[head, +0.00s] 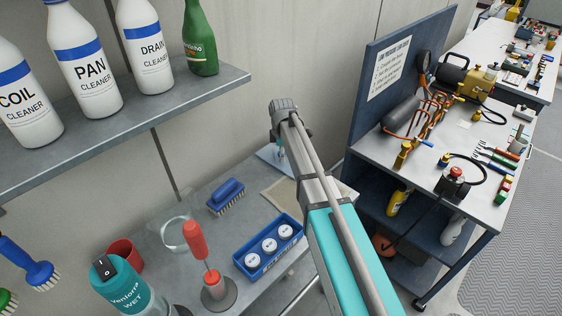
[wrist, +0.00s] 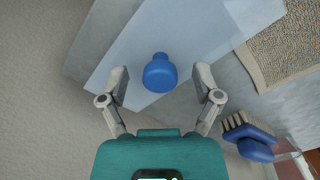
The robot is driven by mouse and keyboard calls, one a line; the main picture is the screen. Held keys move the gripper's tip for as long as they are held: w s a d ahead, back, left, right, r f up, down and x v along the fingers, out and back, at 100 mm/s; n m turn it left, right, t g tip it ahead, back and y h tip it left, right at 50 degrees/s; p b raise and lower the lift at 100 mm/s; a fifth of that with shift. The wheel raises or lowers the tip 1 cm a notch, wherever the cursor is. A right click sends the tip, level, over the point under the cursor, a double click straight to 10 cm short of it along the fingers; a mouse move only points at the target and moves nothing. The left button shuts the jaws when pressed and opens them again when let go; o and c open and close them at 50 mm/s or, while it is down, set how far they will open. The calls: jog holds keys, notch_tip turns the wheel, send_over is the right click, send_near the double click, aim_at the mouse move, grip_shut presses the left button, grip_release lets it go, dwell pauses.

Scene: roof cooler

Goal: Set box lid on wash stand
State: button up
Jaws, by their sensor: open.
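The box lid (wrist: 125,65) is a pale blue, see-through flat sheet with a round blue knob (wrist: 160,73) standing on it. In the head view, the lid (head: 266,153) shows at the far end of the grey wash stand (head: 155,240), partly hidden behind my arm. It appears to lie on the stand's top, close to the wall; full contact cannot be told. In the wrist view, my gripper (wrist: 159,80) is open, with one finger on each side of the knob and gaps between. The fingers are mostly hidden in the head view.
A tan cloth (head: 290,195), a blue brush (head: 226,196) and a blue tray (head: 268,247) of white-topped jars are near the lid. A red-handled tool (head: 196,240) stands nearer. A shelf (head: 110,130) of bottles is upper left; a tool bench (head: 420,165) is right.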

grip_shut()
dwell(0.4)
jog(key=shift+r, duration=0.2)
jog(key=shift+r+p, duration=0.75)
jog(key=shift+p, duration=0.2)
jog(key=s+d+r+p, duration=1)
jog(key=r+p, duration=0.1)
dwell(0.4)
